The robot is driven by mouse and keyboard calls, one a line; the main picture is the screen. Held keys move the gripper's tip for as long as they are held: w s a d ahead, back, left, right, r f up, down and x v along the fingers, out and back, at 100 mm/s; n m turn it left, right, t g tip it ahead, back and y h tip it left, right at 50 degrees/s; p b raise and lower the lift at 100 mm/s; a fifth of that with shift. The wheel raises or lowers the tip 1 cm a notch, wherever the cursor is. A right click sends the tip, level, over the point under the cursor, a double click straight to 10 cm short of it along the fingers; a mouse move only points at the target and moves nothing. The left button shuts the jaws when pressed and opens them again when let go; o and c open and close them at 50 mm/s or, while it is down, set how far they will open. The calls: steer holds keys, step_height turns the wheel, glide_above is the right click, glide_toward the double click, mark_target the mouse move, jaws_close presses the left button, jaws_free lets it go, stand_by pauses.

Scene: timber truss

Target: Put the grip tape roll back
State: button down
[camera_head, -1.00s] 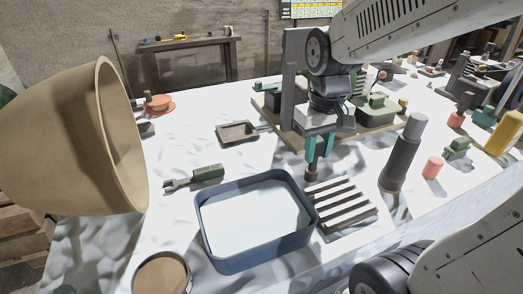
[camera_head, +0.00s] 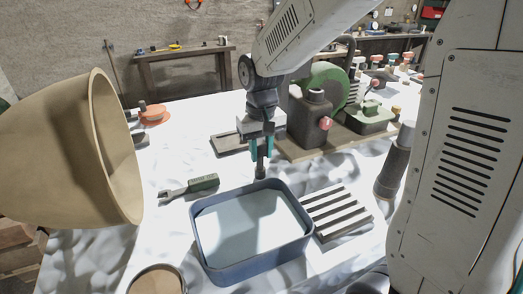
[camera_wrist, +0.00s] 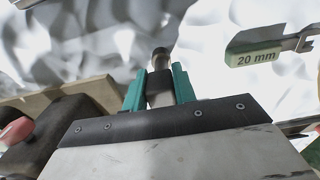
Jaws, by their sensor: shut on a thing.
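My gripper (camera_head: 262,150) is shut on a narrow dark cylinder (camera_head: 261,171), held upright just behind the back rim of the blue tray in the head view. In the wrist view the cylinder (camera_wrist: 161,59) sits between the two teal fingers, with its brownish-grey end pointing away from me. I cannot tell for sure whether this is the grip tape roll. The blue tray (camera_head: 200,245) looks empty, with a pale floor. A slatted dark-and-white rack (camera_head: 337,212) stands right of the tray.
A green-handled wrench (camera_head: 203,183), marked 20 mm in the wrist view (camera_wrist: 255,58), lies left of my gripper. A large tan cone (camera_head: 110,150) fills the left side. A grey cylinder (camera_head: 393,170) stands right.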

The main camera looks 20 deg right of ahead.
steer(key=shift+f, duration=0.2)
steer(key=c, duration=1.1)
jaws_free()
step_height(320, 180, up, 12)
steer(key=shift+s+r, duration=0.1)
steer(key=shift+r, duration=0.1)
steer(key=shift+t, duration=0.6)
steer(key=s+d, duration=0.1)
steer(key=s, duration=0.7)
steer(key=s+d+f, duration=0.1)
steer(key=s, duration=0.7)
steer(key=s+d+f, duration=0.1)
steer(key=s, duration=0.7)
steer(key=shift+s+d+f, duration=0.1)
steer(key=shift+s+f, duration=0.05)
steer(key=shift+s, duration=0.1)
